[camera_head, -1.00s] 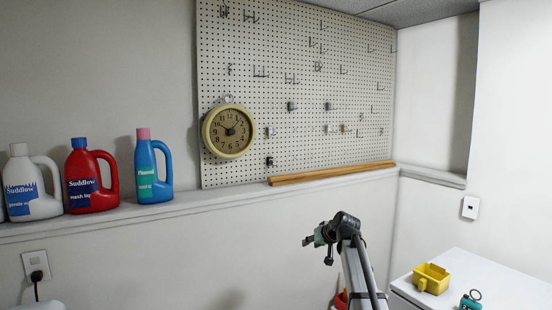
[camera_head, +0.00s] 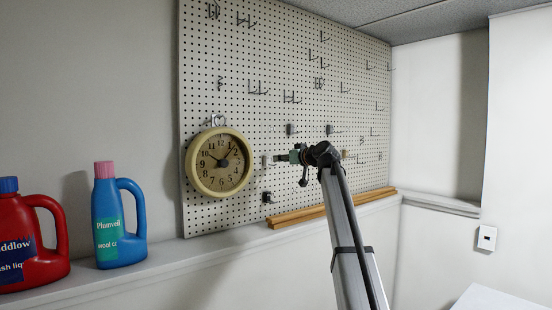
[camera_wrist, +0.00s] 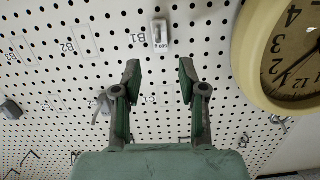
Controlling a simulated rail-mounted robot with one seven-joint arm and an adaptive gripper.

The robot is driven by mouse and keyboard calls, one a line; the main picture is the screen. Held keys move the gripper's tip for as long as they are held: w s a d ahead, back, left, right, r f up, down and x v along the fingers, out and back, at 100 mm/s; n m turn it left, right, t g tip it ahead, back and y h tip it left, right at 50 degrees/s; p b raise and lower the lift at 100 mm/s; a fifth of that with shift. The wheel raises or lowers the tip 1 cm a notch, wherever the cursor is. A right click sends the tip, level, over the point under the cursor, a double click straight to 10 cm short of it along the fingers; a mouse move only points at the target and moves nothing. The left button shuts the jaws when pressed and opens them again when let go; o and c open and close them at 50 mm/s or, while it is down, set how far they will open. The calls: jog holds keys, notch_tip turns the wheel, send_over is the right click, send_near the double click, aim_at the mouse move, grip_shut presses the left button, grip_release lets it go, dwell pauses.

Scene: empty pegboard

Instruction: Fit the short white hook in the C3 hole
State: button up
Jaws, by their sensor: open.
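A small white piece, likely the short white hook (camera_wrist: 160,36), sits on the pegboard beside the B1 label in the wrist view. It also shows as a pale hook (camera_head: 267,161) right of the clock in the head view. My gripper (camera_wrist: 158,76) is open and empty, its fingers pointing toward this piece with a gap left. In the head view my gripper (camera_head: 282,159) is close to the pegboard (camera_head: 240,105). The B2 and C1 labels are faintly readable in the wrist view; I cannot make out a C3 label.
A round clock (camera_head: 218,162) hangs close left of my gripper; it also shows in the wrist view (camera_wrist: 292,50). Grey holders (camera_head: 291,130) and several wire hooks (camera_head: 292,97) are on the board. Wooden strips (camera_head: 290,216) lie on the ledge below, with bottles (camera_head: 120,225) at left.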

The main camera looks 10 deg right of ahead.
aim_at(269, 159)
jog(key=shift+n, duration=0.3)
jog(key=x, duration=0.6)
jog(key=shift+w+a+r, duration=0.1)
jog(key=shift+w+a, duration=0.05)
jog(key=shift+w, duration=0.15)
jog(key=shift+b+x, duration=0.4)
jog(key=shift+x, duration=0.6)
jog(key=shift+r, duration=0.1)
grip_shut()
jog(key=shift+s+d+b, duration=0.25)
jog(key=shift+s+b, duration=0.1)
jog(key=shift+s, duration=0.2)
jog(key=shift+s, duration=0.1)
